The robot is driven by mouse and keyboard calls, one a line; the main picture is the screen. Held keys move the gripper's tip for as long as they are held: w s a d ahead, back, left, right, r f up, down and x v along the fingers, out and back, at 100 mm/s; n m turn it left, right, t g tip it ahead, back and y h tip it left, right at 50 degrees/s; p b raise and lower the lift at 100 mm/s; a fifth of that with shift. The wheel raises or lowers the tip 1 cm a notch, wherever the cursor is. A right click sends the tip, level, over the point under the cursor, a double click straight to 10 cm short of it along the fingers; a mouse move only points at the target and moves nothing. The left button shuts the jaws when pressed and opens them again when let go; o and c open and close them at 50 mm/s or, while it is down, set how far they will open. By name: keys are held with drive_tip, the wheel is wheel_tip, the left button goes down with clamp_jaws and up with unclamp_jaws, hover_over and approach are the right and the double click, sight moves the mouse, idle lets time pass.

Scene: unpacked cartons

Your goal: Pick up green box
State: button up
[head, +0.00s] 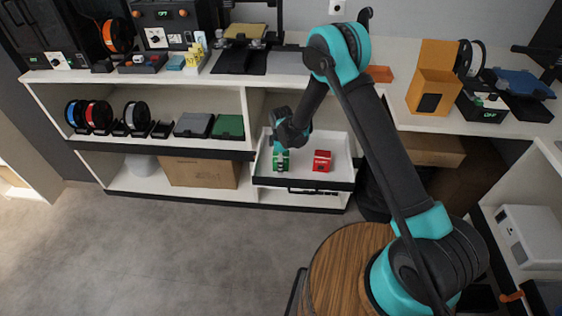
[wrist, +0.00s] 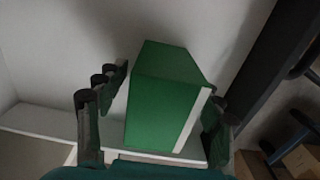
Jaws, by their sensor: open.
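The green box (head: 281,163) stands in the white drawer tray (head: 262,168) of the shelf unit in the head view. In the wrist view the green box (wrist: 160,105) fills the middle, with a white strip along its right edge. My gripper (head: 281,146) is right over the green box in the head view. In the wrist view my gripper (wrist: 160,95) is open, with one finger to the left of the box and one to the right. A gap shows at the left finger; whether the right finger touches the box is unclear.
A red box (head: 321,161) stands in the same tray, right of the green box. The tray has low walls, with a shelf panel (head: 247,115) at its left. Spools and a green flat case (head: 229,127) sit on the shelf to the left. Open floor lies in front.

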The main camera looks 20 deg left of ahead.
drive_tip(key=shift+f, duration=0.1)
drive_tip(key=c, duration=1.3)
